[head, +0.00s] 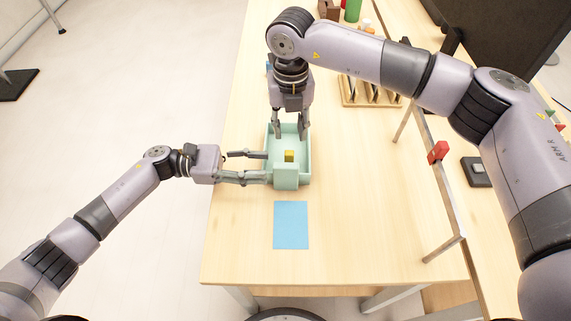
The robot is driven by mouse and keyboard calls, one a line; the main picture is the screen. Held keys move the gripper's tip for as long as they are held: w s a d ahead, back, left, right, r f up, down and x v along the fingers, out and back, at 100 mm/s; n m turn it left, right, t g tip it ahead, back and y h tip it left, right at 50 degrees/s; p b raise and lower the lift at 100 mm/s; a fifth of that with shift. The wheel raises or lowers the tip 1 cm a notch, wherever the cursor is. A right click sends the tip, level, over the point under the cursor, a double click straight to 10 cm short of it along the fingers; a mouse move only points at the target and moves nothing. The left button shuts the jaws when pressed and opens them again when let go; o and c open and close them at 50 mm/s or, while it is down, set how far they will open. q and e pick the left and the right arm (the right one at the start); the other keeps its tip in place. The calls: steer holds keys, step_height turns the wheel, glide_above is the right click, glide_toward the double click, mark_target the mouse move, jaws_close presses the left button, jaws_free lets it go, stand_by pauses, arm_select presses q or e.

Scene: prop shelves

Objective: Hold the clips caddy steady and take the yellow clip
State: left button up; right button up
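The clips caddy (287,180) is a pale green open box on the table, with a taller block-like part at its near end. The yellow clip (289,155) shows inside it, just behind that near part. My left gripper (267,167) is at the caddy's left side with its two fingers apart, pointing right. I cannot tell whether a finger touches the caddy. My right gripper (291,132) points down over the caddy's far part, behind the yellow clip, with its fingers apart and nothing visible between them.
A blue sheet (291,225) lies on the table (235,245) in front of the caddy. A wooden rack (372,92) stands behind to the right. A rail with a red clip (438,152) runs along the right. A green cylinder (352,10) is at the back. The table's front left is clear.

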mark_target(286, 165)
arm_select(q)
steer(key=d, duration=0.7)
steer(key=shift+s, duration=0.1)
steer(key=shift+c, duration=0.3)
jaws_close()
steer(key=shift+c, duration=0.9)
jaws_free()
jaws_close()
stand_by(0.7)
